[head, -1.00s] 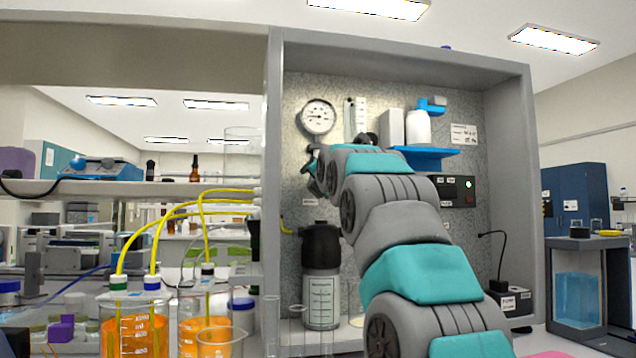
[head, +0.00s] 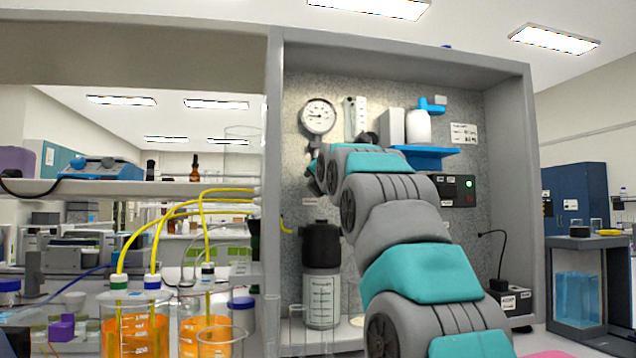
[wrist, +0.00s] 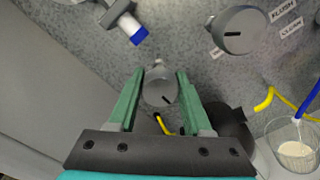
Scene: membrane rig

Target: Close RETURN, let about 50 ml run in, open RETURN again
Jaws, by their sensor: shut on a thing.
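In the wrist view a small grey round knob (wrist: 160,92) with a dark pointer line sits on the speckled panel. The pointer slants toward the lower right. My gripper (wrist: 160,84) is shut on this knob, with a green finger on each side. No readable RETURN label shows on it, so I cannot tell its name from the pictures. In the head view my gripper (head: 316,172) is at the panel, mostly hidden by my arm. In the wrist view a beaker (wrist: 297,155) with pale liquid stands at the lower right, with a blue tube in it.
A larger knob (wrist: 238,30) with labels beside it is up and right of my gripper. A blue-tipped fitting (wrist: 128,25) is at upper left. A pressure gauge (head: 319,117) and a black-topped vessel (head: 321,275) are nearby. Beakers of orange liquid (head: 135,330) stand left.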

